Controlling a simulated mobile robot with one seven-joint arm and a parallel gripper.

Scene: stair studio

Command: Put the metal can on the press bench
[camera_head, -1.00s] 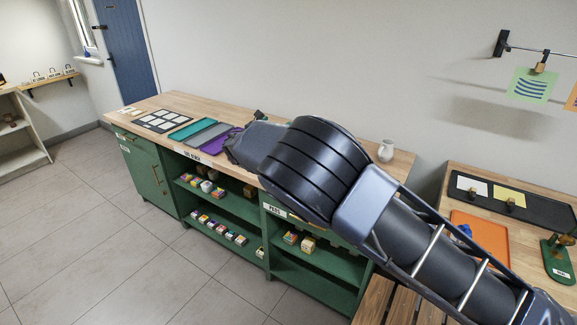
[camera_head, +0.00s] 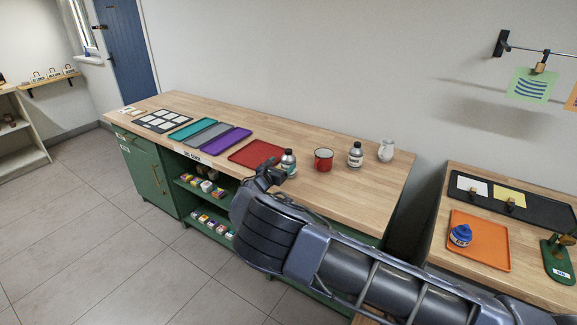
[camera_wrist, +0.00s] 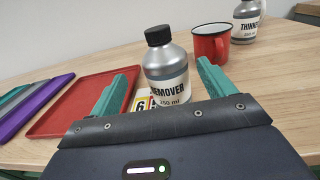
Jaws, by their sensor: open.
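Two grey metal cans with black caps stand upright on the long wooden-topped green bench (camera_head: 345,192). One, labelled REMOVER (camera_head: 289,163), is nearest my gripper (camera_head: 274,172); it also shows in the wrist view (camera_wrist: 167,66). The other, labelled THINNER (camera_head: 355,155), stands further right and shows at the top right of the wrist view (camera_wrist: 246,22). My gripper (camera_wrist: 165,85) is open and empty. Its green fingers point at the REMOVER can, one to each side of it in the wrist view; contact is not clear. I cannot tell which bench is the press bench.
A red mug (camera_head: 323,160) stands between the cans, and a white jug (camera_head: 386,150) stands further right. A red tray (camera_head: 256,153) lies left of the REMOVER can. A lower table at right holds an orange tray (camera_head: 485,247) with a blue-topped jar (camera_head: 460,235).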

